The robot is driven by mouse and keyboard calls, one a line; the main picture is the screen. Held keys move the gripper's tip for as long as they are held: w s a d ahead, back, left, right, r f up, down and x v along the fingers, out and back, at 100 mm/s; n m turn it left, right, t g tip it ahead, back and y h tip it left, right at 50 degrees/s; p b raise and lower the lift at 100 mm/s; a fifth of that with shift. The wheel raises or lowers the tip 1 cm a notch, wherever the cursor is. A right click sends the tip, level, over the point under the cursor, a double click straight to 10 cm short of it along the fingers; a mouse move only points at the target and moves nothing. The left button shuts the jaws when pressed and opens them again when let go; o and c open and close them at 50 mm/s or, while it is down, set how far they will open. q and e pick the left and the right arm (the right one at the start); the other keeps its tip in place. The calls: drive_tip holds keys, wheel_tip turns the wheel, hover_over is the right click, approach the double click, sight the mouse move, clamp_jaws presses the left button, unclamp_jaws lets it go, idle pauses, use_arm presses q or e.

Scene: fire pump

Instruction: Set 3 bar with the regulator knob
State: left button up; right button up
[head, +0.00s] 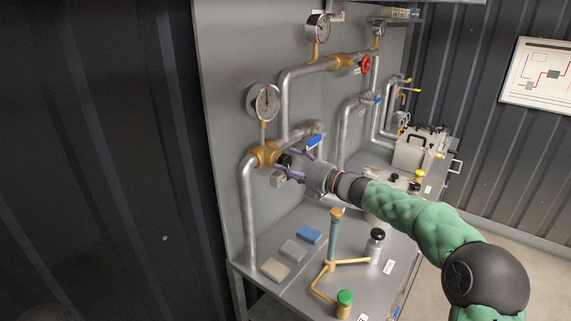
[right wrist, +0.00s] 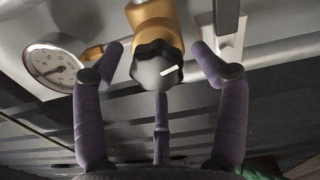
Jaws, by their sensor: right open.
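The regulator knob (right wrist: 157,66) is black with a lobed rim and a white mark, on a brass body (right wrist: 155,12). In the right wrist view it sits between the purple fingers of my right gripper (right wrist: 160,75), which is open around it; I see gaps at both sides. In the head view my right gripper (head: 300,170) is at the brass regulator body (head: 265,154) and partly hides the knob. The round pressure gauge (head: 265,102) stands above that body. It also shows at the left of the right wrist view (right wrist: 52,66); its reading is too small to tell. My left gripper is not in view.
A red handwheel (head: 365,64) and another gauge (head: 319,27) are higher up.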

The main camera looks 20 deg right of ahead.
drive_tip(key=v, duration=0.6)
drive_tip(key=shift+s, duration=0.2)
drive_tip(key=shift+r, duration=0.1)
